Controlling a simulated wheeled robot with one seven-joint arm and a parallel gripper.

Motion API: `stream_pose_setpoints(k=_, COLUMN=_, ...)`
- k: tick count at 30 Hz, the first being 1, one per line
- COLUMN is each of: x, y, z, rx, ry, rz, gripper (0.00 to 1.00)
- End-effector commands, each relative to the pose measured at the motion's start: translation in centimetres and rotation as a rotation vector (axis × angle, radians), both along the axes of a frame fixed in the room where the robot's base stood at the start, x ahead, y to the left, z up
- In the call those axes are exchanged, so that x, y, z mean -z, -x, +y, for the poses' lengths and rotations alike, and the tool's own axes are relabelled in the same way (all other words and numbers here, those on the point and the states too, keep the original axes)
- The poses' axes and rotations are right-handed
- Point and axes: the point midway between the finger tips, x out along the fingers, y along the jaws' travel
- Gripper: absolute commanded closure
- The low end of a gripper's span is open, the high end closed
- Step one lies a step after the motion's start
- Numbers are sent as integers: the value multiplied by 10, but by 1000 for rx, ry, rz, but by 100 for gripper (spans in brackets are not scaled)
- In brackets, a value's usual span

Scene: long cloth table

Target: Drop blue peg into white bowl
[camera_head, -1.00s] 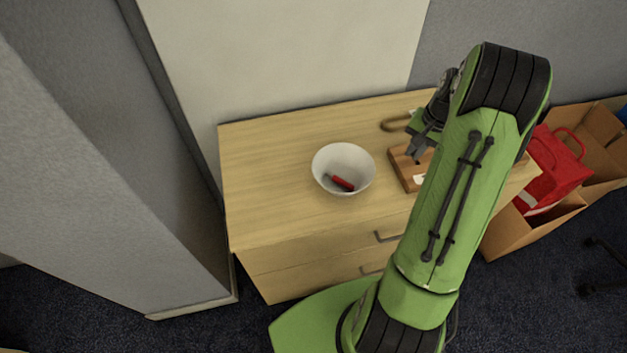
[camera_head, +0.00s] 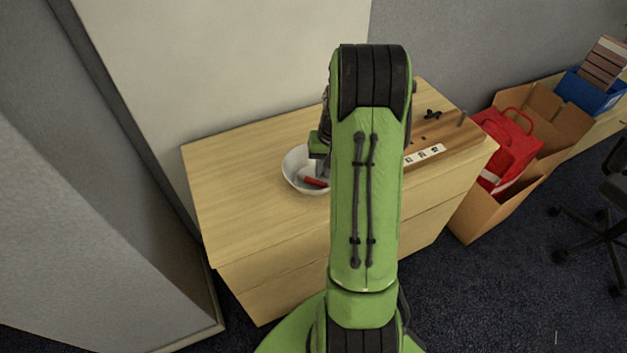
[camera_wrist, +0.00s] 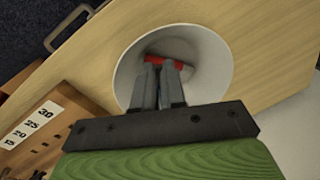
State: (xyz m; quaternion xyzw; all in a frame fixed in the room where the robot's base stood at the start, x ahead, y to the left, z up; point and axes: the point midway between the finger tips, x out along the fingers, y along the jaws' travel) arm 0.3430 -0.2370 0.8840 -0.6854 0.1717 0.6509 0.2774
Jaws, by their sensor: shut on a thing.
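The white bowl (camera_head: 290,172) stands on the wooden cabinet top, partly hidden behind my arm. It also shows in the wrist view (camera_wrist: 213,72). A red peg (camera_head: 316,182) lies inside it; the wrist view shows it beyond my fingertips (camera_wrist: 181,63). My gripper (camera_wrist: 160,70) is over the bowl, its fingers pointing into the bowl's opening. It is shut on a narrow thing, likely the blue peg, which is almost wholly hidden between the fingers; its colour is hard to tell. In the head view my gripper (camera_head: 322,165) is mostly covered by the arm.
A wooden board with number labels (camera_head: 425,155) lies right of the bowl; it also shows in the wrist view (camera_wrist: 62,110). The cabinet top (camera_head: 235,190) left of the bowl is clear. A cardboard box with a red bag (camera_head: 508,145) stands to the right.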

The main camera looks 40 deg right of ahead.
Motion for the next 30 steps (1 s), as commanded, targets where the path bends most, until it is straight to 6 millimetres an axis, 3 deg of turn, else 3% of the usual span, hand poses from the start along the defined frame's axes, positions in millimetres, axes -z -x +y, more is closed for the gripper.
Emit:
stream_pose_setpoints(k=6, x=0, y=0, z=0, rx=0, ry=1, rz=-1, gripper=100)
stream_pose_setpoints(k=7, x=0, y=0, z=0, rx=0, ry=1, rz=-1, gripper=87)
stream_pose_setpoints(k=12, x=-1, y=0, z=0, rx=0, ry=1, rz=-1, gripper=60)
stream_pose_setpoints(k=21, x=-3, y=0, z=-1, rx=0, ry=1, rz=-2, gripper=60)
stream_pose_setpoints(k=25, x=-23, y=1, z=-3, rx=2, ry=3, rz=-4, gripper=60)
stream_pose_setpoints(k=30, x=-72, y=6, z=-10, rx=2, ry=4, rz=-5, gripper=60)
